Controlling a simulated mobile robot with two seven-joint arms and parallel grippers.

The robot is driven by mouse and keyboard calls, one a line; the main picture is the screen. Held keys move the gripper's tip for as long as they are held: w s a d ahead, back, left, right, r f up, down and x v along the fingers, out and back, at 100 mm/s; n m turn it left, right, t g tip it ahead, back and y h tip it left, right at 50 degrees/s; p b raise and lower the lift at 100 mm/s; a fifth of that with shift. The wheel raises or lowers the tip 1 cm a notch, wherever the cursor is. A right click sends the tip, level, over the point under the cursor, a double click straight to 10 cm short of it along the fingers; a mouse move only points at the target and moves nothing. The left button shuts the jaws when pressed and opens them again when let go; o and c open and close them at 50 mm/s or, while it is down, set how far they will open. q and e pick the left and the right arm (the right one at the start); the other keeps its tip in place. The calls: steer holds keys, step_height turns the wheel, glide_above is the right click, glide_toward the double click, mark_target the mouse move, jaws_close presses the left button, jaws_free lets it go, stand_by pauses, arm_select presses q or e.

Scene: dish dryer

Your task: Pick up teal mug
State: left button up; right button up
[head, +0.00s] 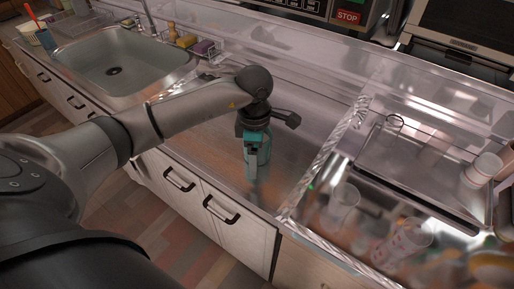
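The teal mug (264,153) is on the metal counter near its front edge, between the sink and the dish dryer. My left gripper (252,165) points down at the mug from above. One grey finger shows in front of the mug's near side. The other finger is hidden, so I cannot tell whether the fingers grip the mug. The gripper body covers the mug's top. My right gripper is not in view.
A sink (122,62) is at the upper left, with a sponge (204,47) and bottles behind it. Right of the mug, a clear-walled dryer (330,150) holds a tray, glasses and cups (482,170). Bare counter (300,145) lies between mug and dryer.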

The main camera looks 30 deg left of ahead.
arm_select(q)
step_height(320, 180, down, 2)
steer(key=shift+f, duration=0.25)
jaws_close()
stand_by(0.6)
steer(key=shift+r, duration=0.1)
